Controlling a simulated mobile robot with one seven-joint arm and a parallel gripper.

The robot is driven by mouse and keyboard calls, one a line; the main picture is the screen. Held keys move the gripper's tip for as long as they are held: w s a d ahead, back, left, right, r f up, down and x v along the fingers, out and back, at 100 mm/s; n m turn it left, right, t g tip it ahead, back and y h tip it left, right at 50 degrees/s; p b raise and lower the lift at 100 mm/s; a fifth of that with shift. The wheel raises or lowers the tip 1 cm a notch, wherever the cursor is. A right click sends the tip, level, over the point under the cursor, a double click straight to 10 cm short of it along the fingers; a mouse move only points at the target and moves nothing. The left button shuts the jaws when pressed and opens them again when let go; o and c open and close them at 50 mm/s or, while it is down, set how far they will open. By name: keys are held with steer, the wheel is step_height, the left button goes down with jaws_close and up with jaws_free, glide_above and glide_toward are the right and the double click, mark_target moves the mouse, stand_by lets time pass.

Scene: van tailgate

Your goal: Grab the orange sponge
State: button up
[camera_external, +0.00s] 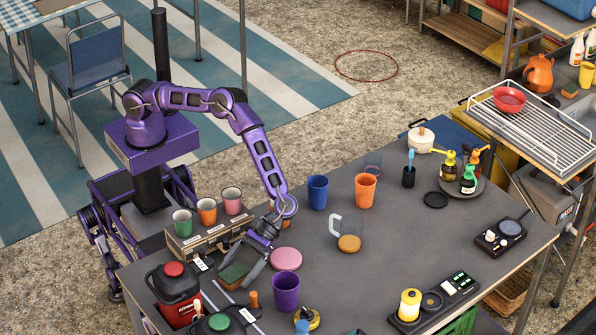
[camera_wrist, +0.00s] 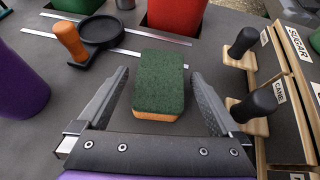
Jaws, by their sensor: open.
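The orange sponge (camera_wrist: 158,85) lies on the grey table with its dark green scouring side up and an orange edge showing below. It also shows in the external view (camera_external: 233,273), partly hidden by my gripper. My gripper (camera_external: 240,270) is low over the table and points down at the sponge. In the wrist view my gripper (camera_wrist: 160,80) is open, with one finger on each side of the sponge. Gaps show between the fingers and the sponge, and nothing is held.
A wooden rack (camera_external: 208,240) with several cups stands behind. A red canister (camera_external: 175,287) is at left. Black-knobbed pieces (camera_wrist: 250,105) stand right of the fingers in the wrist view.

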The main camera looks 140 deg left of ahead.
steer(key=shift+w+d+f, duration=0.1)
steer(key=shift+d+f, duration=0.2)
steer(key=shift+d, duration=0.2)
steer(key=c, duration=1.3)
steer(key=shift+r, duration=0.1)
steer(key=shift+c, duration=0.2)
